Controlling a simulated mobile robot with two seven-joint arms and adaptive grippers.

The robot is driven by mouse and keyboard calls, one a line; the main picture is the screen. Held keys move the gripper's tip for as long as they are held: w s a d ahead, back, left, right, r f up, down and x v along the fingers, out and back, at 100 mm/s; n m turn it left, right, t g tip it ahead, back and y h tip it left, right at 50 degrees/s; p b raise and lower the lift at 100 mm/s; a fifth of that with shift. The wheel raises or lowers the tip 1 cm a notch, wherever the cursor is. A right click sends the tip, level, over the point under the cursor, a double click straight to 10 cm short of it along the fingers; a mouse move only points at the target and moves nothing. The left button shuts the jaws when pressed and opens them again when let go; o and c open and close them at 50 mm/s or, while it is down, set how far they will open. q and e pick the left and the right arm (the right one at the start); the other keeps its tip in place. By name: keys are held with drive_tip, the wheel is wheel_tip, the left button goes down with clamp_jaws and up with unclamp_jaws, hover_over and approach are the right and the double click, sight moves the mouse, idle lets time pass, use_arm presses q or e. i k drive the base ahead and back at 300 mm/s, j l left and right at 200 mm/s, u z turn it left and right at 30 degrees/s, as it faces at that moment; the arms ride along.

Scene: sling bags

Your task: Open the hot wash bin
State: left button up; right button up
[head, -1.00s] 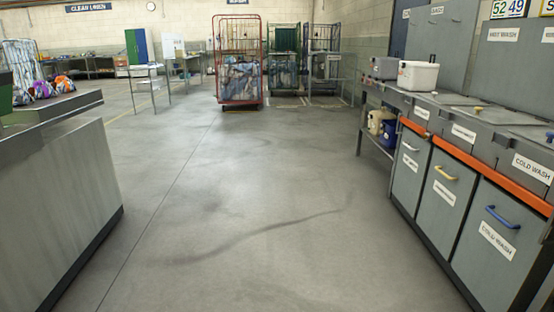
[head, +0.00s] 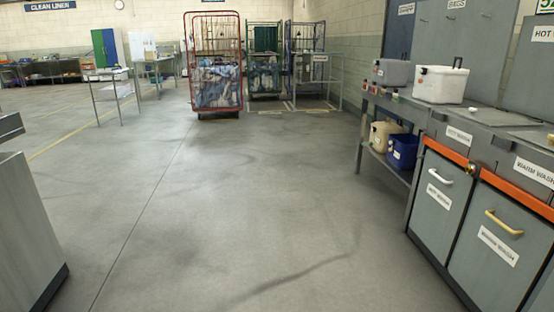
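The hot wash bin (head: 436,205) is a grey front with a white handle and a white label, at the right in the head view. The label's print is blurred, but the lid label above appears to read hot wash. Its front looks shut and flush with its neighbour. The warm wash bin (head: 498,250), with a yellow handle, stands beside it, nearer to me and cut by the right edge. Neither of my grippers is in view.
An orange rail (head: 446,152) runs above the bin fronts. A white box (head: 441,84) stands on the counter; a blue container (head: 403,151) sits on a shelf left of the bins. A grey counter (head: 28,230) is at the left. The floor between is clear; a red cage (head: 217,75) stands far ahead.

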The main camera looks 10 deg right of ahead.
sight(444, 194)
drive_tip(key=i+j+z, duration=0.1)
drive_tip(key=i+z, duration=0.25)
drive_tip(key=i+j+z, duration=0.3)
drive_tip(key=i, duration=0.15)
drive_tip(key=i+j+z, duration=0.2)
drive_tip(key=i+z, duration=0.15)
drive_tip(key=i, duration=0.05)
